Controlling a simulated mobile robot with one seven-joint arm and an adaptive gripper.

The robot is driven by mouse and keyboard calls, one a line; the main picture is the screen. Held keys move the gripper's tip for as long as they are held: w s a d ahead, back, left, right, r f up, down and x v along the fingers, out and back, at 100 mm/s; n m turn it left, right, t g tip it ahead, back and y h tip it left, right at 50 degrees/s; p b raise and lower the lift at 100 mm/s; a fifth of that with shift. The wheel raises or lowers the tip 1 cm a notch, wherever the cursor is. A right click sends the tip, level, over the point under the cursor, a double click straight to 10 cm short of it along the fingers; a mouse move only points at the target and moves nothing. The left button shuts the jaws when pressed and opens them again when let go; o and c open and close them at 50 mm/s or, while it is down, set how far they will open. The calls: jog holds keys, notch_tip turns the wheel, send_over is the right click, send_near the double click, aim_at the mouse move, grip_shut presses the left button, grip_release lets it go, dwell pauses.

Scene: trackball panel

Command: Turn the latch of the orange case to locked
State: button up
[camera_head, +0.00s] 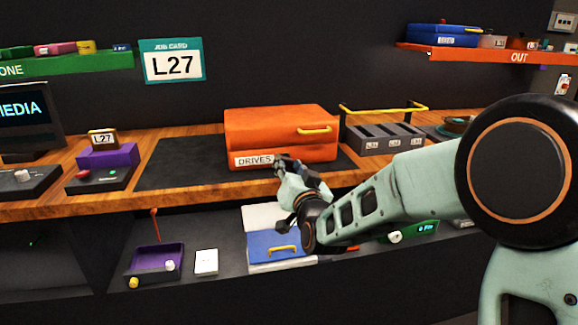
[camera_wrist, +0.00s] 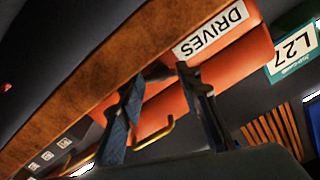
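The orange case (camera_head: 280,124) lies on the dark mat on the wooden bench, with a yellow handle (camera_head: 314,130) and a white DRIVES label (camera_head: 254,160). My gripper (camera_head: 281,163) is at the lower front of the case, just right of the label. The wrist view shows the case (camera_wrist: 240,62) tilted, with its label (camera_wrist: 210,30) and handle (camera_wrist: 153,134). There the two fingers of my gripper (camera_wrist: 158,75) stand apart; a small dark shape shows between their tips. I cannot tell whether it is the latch or whether they touch it. The latch is not clearly visible in either view.
The dark mat (camera_head: 185,165) is bare left of the case. A grey slotted rack (camera_head: 385,138) stands close to its right. The bench front edge (camera_head: 150,204) runs below my gripper. A blue case (camera_head: 275,246) lies on the lower shelf.

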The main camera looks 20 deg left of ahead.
jog(key=shift+c, duration=1.3)
jog(key=n+b, duration=0.2)
jog(key=shift+f+b, duration=0.25)
jog(key=shift+b, duration=0.15)
jog(key=shift+n+b, duration=0.8)
jog(key=shift+n, duration=0.1)
jog(key=shift+r+n, duration=0.25)
jog(key=shift+n, duration=0.25)
jog(key=o, duration=0.9)
jog(key=shift+d, duration=0.1)
